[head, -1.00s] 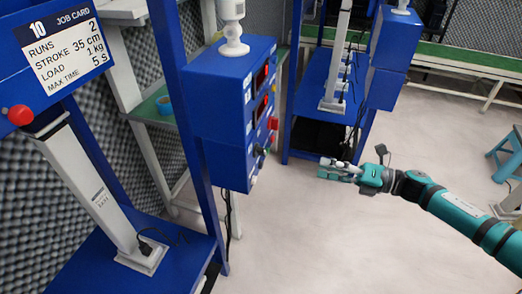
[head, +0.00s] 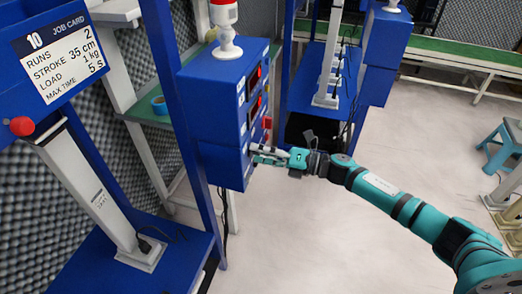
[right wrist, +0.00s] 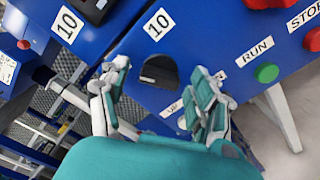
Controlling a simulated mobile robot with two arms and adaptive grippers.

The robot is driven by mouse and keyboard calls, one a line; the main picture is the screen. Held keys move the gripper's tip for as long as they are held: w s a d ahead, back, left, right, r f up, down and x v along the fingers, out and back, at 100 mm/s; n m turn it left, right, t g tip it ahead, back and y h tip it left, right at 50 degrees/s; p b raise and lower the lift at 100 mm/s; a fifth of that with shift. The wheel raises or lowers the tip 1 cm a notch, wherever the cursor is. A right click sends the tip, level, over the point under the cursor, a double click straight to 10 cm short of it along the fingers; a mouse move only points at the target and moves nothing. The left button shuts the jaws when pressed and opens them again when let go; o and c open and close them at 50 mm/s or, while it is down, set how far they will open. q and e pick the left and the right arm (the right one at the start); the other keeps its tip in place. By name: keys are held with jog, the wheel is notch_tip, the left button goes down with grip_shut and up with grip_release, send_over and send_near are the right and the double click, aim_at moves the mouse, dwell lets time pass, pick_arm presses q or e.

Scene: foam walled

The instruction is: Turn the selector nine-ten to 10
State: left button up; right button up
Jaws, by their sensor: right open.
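The blue control box (head: 215,110) stands on a blue post in the head view, its panel facing right. My right gripper (head: 262,155) is at the low part of that panel. In the right wrist view its fingers (right wrist: 160,88) are open, one on each side of a dark rounded part (right wrist: 159,72), which appears to be the selector. A white label "10" (right wrist: 158,24) is beside it. I cannot tell which way the selector points or whether the fingers touch it. Another "10" label (right wrist: 68,24) is at upper left. My left gripper is not in view.
A green button (right wrist: 266,73) labelled RUN and a red button (right wrist: 313,39) near STOP are to the right on the panel. A job card (head: 60,55) hangs at the left. A red-topped lamp (head: 225,25) stands on the box.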

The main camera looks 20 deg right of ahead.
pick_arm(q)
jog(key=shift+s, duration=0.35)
pick_arm(e)
jog(key=shift+c, duration=0.3)
jog(key=c, duration=1.1)
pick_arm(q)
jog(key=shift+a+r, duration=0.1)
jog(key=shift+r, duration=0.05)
pick_arm(e)
jog(key=shift+m, duration=0.3)
pick_arm(q)
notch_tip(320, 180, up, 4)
jog(key=p, duration=0.4)
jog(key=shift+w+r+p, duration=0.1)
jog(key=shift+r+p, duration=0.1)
jog(key=shift+p, duration=0.15)
pick_arm(e)
jog(key=m, duration=1.1)
jog(key=shift+m, duration=0.3)
jog(key=o, duration=1.2)
jog(key=shift+c, duration=0.2)
